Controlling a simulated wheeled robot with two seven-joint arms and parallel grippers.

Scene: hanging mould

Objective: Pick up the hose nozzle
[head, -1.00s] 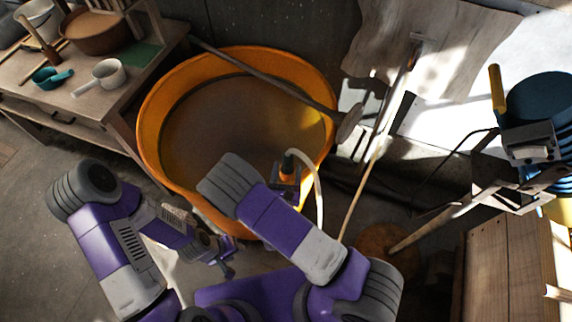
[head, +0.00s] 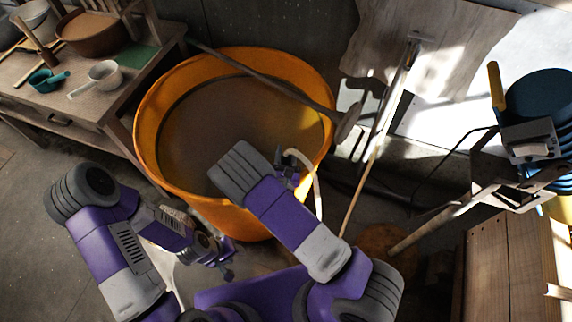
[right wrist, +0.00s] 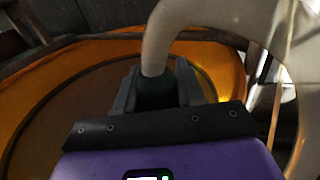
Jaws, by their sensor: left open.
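The hose nozzle (right wrist: 157,92) is dark green and sits between the two fingers of my right gripper (right wrist: 158,92) in the right wrist view. A finger lies close along each side; whether they press on it cannot be made out. The pale hose (right wrist: 175,25) bends away from the nozzle's top. In the head view my right gripper (head: 286,178) is at the near right rim of the orange tub, partly behind my forearm, and the nozzle is hidden there. The hose (head: 314,180) hangs down outside the tub. My left gripper (head: 228,262) is open and empty in front of the tub.
The orange tub (head: 150,125) stands in the middle, with a long-handled tool (head: 255,75) leaning across it. A wooden table (head: 120,95) with pots is at left. A thin pole (head: 362,185) and a blue stack (head: 540,100) are at right. Floor at left is clear.

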